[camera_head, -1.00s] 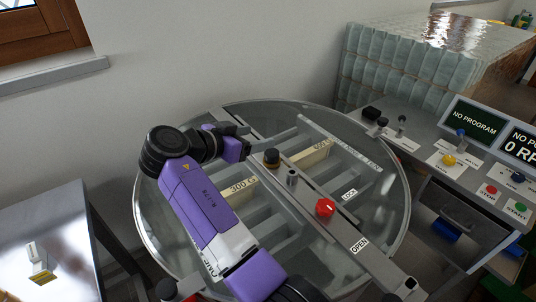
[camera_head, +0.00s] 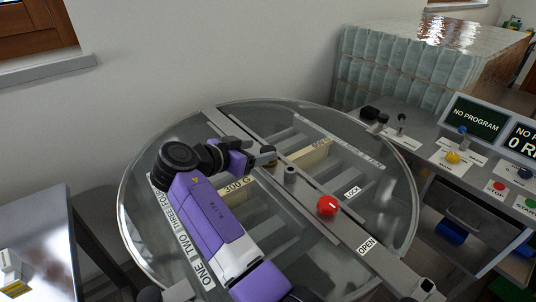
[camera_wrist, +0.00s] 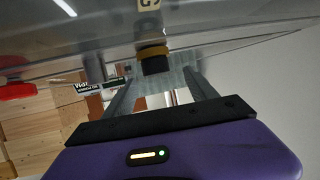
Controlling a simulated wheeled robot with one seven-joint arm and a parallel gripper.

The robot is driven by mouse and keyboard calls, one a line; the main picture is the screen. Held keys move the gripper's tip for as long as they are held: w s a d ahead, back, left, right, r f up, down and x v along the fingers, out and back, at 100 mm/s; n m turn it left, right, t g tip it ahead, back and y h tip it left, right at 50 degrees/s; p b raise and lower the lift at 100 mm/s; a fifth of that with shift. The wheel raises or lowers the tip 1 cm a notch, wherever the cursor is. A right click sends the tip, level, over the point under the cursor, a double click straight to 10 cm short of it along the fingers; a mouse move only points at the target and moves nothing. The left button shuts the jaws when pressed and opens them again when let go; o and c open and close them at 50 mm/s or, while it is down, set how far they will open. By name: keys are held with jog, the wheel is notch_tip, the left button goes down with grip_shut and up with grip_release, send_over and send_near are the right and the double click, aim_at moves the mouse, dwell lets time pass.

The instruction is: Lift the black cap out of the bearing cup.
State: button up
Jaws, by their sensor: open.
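The black cap (camera_wrist: 156,68) shows in the wrist view between my two fingers, against a brass-coloured ring, the bearing cup (camera_wrist: 152,52). In the head view the cap (camera_head: 268,149) is at the crossbar over the round lid, partly hidden by my gripper (camera_head: 258,157). My gripper also shows in the wrist view (camera_wrist: 162,76); its fingers are open, one on each side of the cap. I cannot tell whether either finger touches it. The cap appears still seated in the cup.
A control panel (camera_head: 452,157) with buttons is at the right. A metal table (camera_head: 35,235) stands at the left.

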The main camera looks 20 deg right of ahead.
aim_at(268, 149)
jog(key=shift+s+p+x, duration=0.1)
jog(key=shift+p+x, duration=0.2)
jog(key=shift+x, duration=0.9)
jog(key=shift+s+p+x, duration=0.15)
jog(key=shift+p+x, duration=0.1)
jog(key=shift+x, duration=0.9)
jog(key=shift+d+f, duration=0.1)
jog(key=shift+d, duration=0.05)
grip_shut()
